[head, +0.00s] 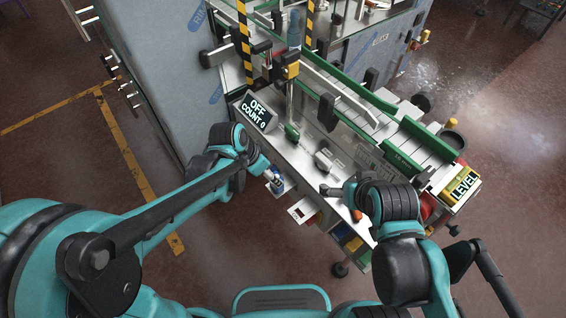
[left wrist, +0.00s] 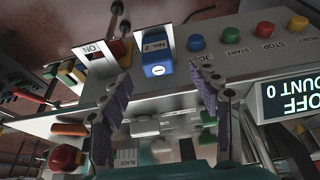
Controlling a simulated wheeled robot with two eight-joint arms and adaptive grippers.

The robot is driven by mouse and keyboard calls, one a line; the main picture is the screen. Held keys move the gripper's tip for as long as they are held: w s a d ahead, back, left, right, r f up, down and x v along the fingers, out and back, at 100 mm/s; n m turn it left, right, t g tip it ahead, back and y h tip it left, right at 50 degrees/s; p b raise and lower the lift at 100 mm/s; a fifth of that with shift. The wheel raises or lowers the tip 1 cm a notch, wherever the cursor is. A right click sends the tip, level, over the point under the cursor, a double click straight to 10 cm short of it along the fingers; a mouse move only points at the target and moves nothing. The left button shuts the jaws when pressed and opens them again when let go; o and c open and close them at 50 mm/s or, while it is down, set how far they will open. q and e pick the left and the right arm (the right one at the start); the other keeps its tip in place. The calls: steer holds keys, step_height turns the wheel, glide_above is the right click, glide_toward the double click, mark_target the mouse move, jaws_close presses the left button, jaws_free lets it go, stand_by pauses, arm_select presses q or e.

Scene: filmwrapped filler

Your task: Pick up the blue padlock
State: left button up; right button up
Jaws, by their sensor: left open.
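The blue padlock (left wrist: 157,66) shows in the left wrist view with a "No. 2" label on its body. It is at the grey control panel, between the tips of my left gripper (left wrist: 160,76). The gripper is open, with a gap on either side of the padlock; whether the fingers reach its depth is unclear. In the head view my left gripper (head: 266,172) is at the machine's near side, largely hidden by its own wrist. My right gripper (head: 338,191) is over the machine's bench, and its finger opening is too small to judge.
Blue, green, yellow and red buttons (left wrist: 265,29) sit beside the padlock on the panel. A display reading "OFF COUNT 0" (head: 256,111) stands close to my left arm. A green-sided conveyor (head: 345,85) runs behind. A red knob (left wrist: 64,158) shows low in the wrist view.

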arm_select(q)
steer(key=b+x, duration=0.1)
steer(key=x, duration=0.1)
steer(key=shift+d+f, duration=0.1)
steer(key=shift+f, duration=0.3)
steer(key=b+x, duration=0.2)
steer(key=x, duration=0.3)
steer(key=shift+s, duration=0.15)
arm_select(e)
step_height(320, 180, down, 4)
steer(key=shift+r, duration=0.2)
steer(key=shift+s+r, duration=0.1)
arm_select(q)
jaws_close()
steer(key=shift+r, duration=0.2)
